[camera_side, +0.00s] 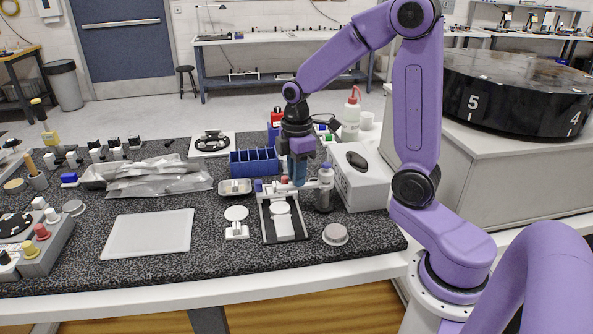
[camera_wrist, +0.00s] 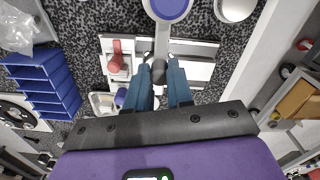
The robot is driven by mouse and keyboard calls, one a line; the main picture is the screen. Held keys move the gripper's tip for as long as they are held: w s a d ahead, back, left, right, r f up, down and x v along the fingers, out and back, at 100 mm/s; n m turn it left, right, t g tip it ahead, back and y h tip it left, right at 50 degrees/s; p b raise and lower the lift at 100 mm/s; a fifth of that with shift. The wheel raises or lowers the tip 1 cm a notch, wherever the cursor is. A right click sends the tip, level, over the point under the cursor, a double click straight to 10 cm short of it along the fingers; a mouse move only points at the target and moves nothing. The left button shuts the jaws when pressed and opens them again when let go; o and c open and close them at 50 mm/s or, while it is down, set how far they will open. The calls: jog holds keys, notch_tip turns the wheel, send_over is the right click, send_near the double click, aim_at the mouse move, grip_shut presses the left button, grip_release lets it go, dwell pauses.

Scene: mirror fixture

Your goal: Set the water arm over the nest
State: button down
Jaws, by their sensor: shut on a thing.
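The fixture (camera_side: 266,229) stands on the speckled bench, a dark-edged base with a pale round piece, which looks like the nest (camera_side: 280,208), and a white plate. To its right is an upright post with a blue cap (camera_side: 326,167); the cap also shows in the wrist view (camera_wrist: 167,8). A pale bar, apparently the water arm (camera_wrist: 164,40), runs from the capped post toward my gripper. My gripper (camera_side: 298,182) points down behind the nest; in the wrist view, its blue-grey fingers (camera_wrist: 166,68) are shut on the bar's dark knob. The knob's lower part is hidden.
A red knob (camera_wrist: 117,48) stands left of my fingers. A blue divided rack (camera_side: 253,163) and small tray (camera_side: 234,187) are behind left. A white box (camera_side: 362,184) stands close on the right. A white mat (camera_side: 149,233) lies left; a round-topped stand (camera_side: 236,214) is nearer.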

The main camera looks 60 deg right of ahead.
jog(key=shift+a, duration=0.1)
dwell(0.3)
jog(key=c, duration=1)
grip_release()
notch_tip(320, 180, up, 18)
jog(key=shift+f, duration=0.25)
jog(key=s+a+f, duration=0.5)
jog(key=s+f, duration=0.2)
jog(key=s, duration=0.4)
jog(key=s+a+f, duration=0.5)
jog(key=s+f, duration=0.3)
jog(key=s, duration=0.3)
jog(key=shift+s+a+n, duration=0.15)
jog(key=shift+s+n, duration=0.05)
jog(key=shift+n, duration=0.1)
